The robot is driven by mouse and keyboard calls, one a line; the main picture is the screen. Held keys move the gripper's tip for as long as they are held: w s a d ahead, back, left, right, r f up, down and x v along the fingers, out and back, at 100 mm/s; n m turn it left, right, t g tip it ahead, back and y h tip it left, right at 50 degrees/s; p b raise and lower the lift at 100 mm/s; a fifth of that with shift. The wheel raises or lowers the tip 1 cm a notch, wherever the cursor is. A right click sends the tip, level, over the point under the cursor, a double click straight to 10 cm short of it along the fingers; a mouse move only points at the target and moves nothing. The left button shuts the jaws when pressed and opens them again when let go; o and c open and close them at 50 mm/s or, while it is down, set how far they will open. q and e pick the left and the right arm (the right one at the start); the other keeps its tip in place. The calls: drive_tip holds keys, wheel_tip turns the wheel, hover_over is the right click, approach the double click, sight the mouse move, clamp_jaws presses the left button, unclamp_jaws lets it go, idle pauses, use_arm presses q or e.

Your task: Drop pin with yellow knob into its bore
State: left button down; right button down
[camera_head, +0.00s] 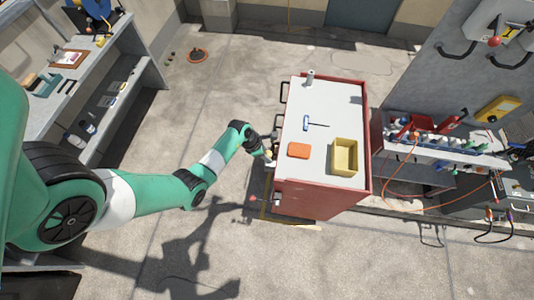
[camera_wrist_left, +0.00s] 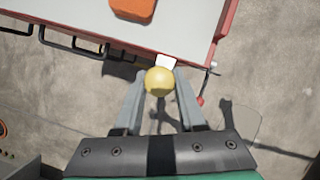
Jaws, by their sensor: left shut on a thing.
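The pin's yellow knob (camera_wrist_left: 159,81) sits between the two grey fingers of my left gripper (camera_wrist_left: 159,92), which is shut on it. The pin's shaft below the knob is mostly hidden. In the head view my left gripper (camera_head: 269,156) is at the left side of the red cart (camera_head: 320,202), near its front left corner, and the knob is small there. A small white plate (camera_wrist_left: 166,61) shows at the cart's edge just beyond the knob. I cannot make out the bore, nor whether the pin touches anything. My right gripper is not in view.
On the cart's white top are an orange block (camera_head: 298,150), a yellow bin (camera_head: 345,157), a blue-handled tool (camera_head: 306,124) and a small upright cylinder (camera_head: 310,78). Black handles (camera_head: 284,92) stick out on the cart's left side. Open concrete floor lies left of it.

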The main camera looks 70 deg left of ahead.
use_arm(q)
drive_tip(key=shift+f+b, duration=1.25)
drive_tip(key=shift+f, duration=0.5)
drive_tip(key=shift+c, duration=2.1)
unclamp_jaws()
drive_tip(key=shift+r, duration=0.15)
drive_tip(key=p+v, duration=0.4)
drive_tip(key=v, duration=0.7)
drive_tip(key=shift+s+r+p, duration=0.15)
drive_tip(key=shift+s+p, duration=0.05)
drive_tip(key=shift+p, duration=0.1)
